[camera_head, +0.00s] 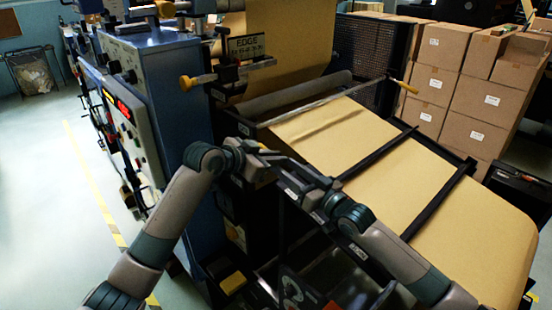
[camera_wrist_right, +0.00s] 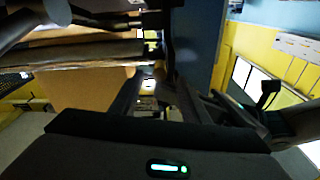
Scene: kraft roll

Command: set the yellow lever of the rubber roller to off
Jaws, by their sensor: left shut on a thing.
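The dark grey rubber roller (camera_head: 295,97) lies across the machine above the kraft paper (camera_head: 345,130). A lever with a yellow knob (camera_head: 186,83) sticks out left of the roller, and a thin rod with a yellow handle (camera_head: 405,87) crosses the paper; I cannot tell which belongs to the roller. My left gripper (camera_head: 262,156) is shut on a small part at the machine's near side, below the roller's left end; my gripper hides that part. My right gripper (camera_head: 285,163) is close beside it. In the right wrist view its fingers (camera_wrist_right: 157,95) stand apart, with nothing clearly held.
A blue control cabinet (camera_head: 165,90) stands at the left of the machine. Dark crossbars (camera_head: 378,152) span the paper. Stacked cardboard boxes (camera_head: 440,75) stand behind at the right. The floor (camera_head: 50,150) at the left is open.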

